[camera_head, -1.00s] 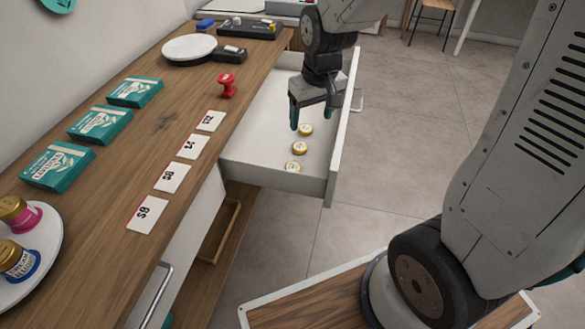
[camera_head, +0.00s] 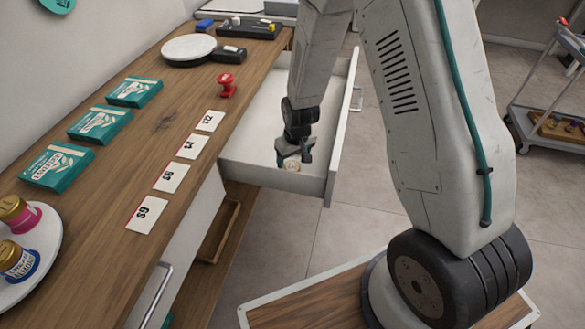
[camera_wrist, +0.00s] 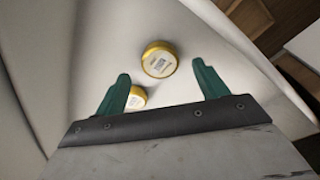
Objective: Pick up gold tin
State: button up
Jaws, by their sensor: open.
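In the wrist view a gold tin (camera_wrist: 159,60) with a pale printed lid lies on the white drawer floor, just beyond the fingertips and about midway between them. A second gold tin (camera_wrist: 137,97) lies nearer, partly hidden by the left finger. My gripper (camera_wrist: 165,82) is open with nothing between its fingers. In the head view my gripper (camera_head: 293,162) hangs low inside the open drawer, above its near end. One gold tin (camera_head: 292,167) shows there beneath the fingers. Other tins are hidden behind my arm in that view.
The white drawer (camera_head: 275,178) stands open, its walls close around my gripper. The wooden counter (camera_head: 165,120) beside it holds price cards, teal boxes (camera_head: 58,166), a red stamp (camera_head: 227,86) and a round white plate (camera_head: 189,47). A trolley (camera_head: 550,118) stands at the right.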

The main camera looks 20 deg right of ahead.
aim_at(292, 168)
jog(key=shift+w+f, duration=0.15)
jog(key=shift+f, duration=1.25)
jog(key=c, duration=1.1)
jog(key=shift+o, duration=0.2)
